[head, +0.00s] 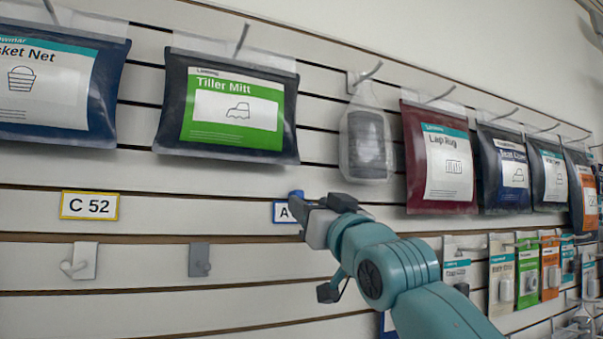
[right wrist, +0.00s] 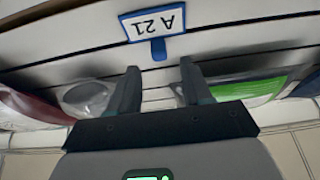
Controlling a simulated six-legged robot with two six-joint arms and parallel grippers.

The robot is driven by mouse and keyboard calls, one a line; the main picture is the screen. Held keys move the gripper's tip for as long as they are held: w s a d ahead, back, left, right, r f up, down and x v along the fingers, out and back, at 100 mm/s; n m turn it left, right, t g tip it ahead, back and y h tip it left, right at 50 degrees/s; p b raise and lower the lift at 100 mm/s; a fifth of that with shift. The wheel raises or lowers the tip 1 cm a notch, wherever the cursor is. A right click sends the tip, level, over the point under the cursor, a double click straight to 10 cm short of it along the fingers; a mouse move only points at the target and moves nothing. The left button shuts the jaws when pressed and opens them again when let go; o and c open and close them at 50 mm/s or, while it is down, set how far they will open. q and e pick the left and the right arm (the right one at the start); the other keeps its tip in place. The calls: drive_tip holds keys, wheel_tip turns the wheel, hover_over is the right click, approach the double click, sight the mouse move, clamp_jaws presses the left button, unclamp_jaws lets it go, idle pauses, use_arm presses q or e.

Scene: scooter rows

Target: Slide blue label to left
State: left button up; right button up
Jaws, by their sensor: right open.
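The blue-edged label (head: 284,212), with an "A" showing, is on the slatted wall left of centre in the head view. My right gripper hides its right part. In the right wrist view the label (right wrist: 152,23) appears upside down and reads "A 21", with a blue tab (right wrist: 158,49) on its edge. My right gripper (head: 306,202) is at the label's right end; in the right wrist view its open fingers (right wrist: 160,70) point at the tab, one to each side. The tab looks just beyond the fingertips; contact is not clear. My left gripper is not in view.
A yellow-edged label "C 52" (head: 90,206) is on the wall to the left. Below are a white hook (head: 80,262) and a grey bracket (head: 199,260). The Tiller Mitt pack (head: 229,107) hangs above. The wall between the two labels is bare.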

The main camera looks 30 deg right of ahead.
sight(301, 196)
drive_tip(key=p+x, duration=0.3)
drive_tip(key=x, duration=0.1)
drive_tip(key=shift+d, duration=0.1)
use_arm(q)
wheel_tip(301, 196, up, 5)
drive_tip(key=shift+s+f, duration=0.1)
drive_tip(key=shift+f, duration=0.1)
use_arm(e)
drive_tip(key=shift+w, duration=0.45)
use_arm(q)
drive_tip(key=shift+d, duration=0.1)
use_arm(e)
clamp_jaws()
